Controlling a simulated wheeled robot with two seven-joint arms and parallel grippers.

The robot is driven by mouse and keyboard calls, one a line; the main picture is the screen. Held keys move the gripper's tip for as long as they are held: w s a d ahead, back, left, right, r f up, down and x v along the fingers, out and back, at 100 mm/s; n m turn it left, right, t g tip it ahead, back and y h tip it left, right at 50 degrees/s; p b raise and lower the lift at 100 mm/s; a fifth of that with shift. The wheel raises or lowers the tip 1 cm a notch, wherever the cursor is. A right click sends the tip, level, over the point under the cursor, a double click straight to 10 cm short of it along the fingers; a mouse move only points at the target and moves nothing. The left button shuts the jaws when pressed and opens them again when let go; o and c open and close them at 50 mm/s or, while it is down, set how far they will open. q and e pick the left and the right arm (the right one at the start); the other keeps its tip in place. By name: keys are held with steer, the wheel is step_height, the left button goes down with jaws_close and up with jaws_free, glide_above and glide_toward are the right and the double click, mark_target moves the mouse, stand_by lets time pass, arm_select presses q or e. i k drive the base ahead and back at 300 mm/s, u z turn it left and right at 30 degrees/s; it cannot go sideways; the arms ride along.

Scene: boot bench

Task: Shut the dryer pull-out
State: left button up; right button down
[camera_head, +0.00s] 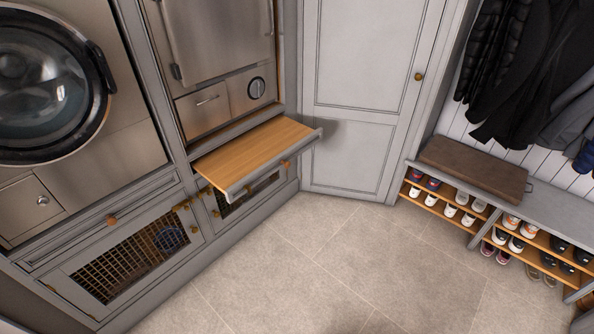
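The dryer pull-out (256,150) is a wooden shelf with a grey front edge. It sticks out from the cabinet, below the steel dryer (222,60), and its top is bare. Small brass knobs show under its front edge, partly hidden by it. The shelf's inner end runs back to the cabinet under the dryer. Neither of my grippers shows in the head view.
A washer (45,85) with a round door stands left of the dryer. Mesh-fronted doors (125,262) sit below. A grey cupboard door (362,90) is behind, and a shoe bench (473,168) with hanging coats stands right. The tiled floor (340,265) is clear.

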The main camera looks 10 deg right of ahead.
mark_target(250, 158)
steer(key=u, duration=0.05)
steer(key=i, duration=1)
steer(key=u, duration=0.7)
